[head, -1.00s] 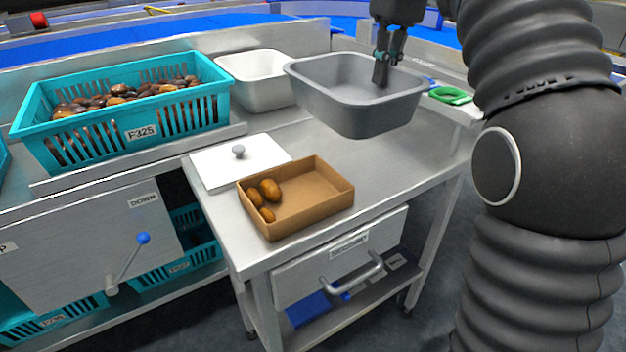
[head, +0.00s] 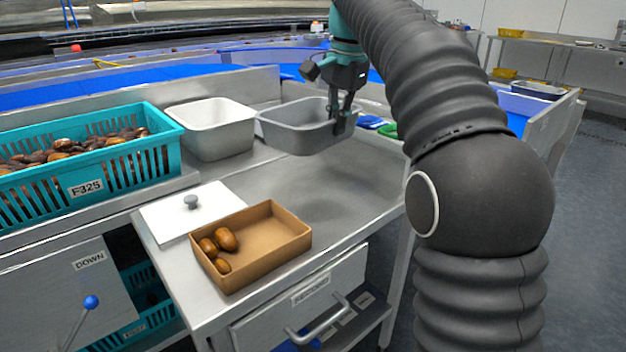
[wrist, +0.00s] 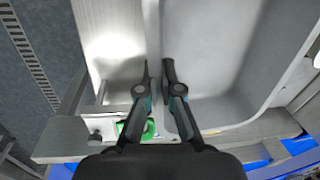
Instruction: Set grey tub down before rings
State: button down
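The grey tub (head: 292,138) is beside the white tub at the back of the steel table, upright and close to the tabletop; I cannot tell whether its base touches. My gripper (head: 342,120) is shut on the tub's right wall, one finger inside and one outside. In the wrist view, the fingers (wrist: 158,75) straddle the wall of the grey tub (wrist: 215,60). The rings, one blue (head: 369,121) and one green (head: 389,131), lie right of the tub, partly hidden by my arm. The green ring (wrist: 148,130) also shows below the fingers in the wrist view.
The white tub (head: 212,143) stands left of the grey one. A teal crate (head: 150,158) of dates is at left. The table's right front part (head: 350,200) is bare.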

jog(key=shift+w+m, duration=0.1)
jog(key=shift+m, duration=0.5)
jog(key=shift+f, duration=0.35)
notch_tip(320, 180, down, 9)
jog(key=b, duration=0.3)
jog(key=shift+f, duration=0.15)
jog(key=shift+f, duration=0.15)
jog(key=c, duration=1.3)
grip_release()
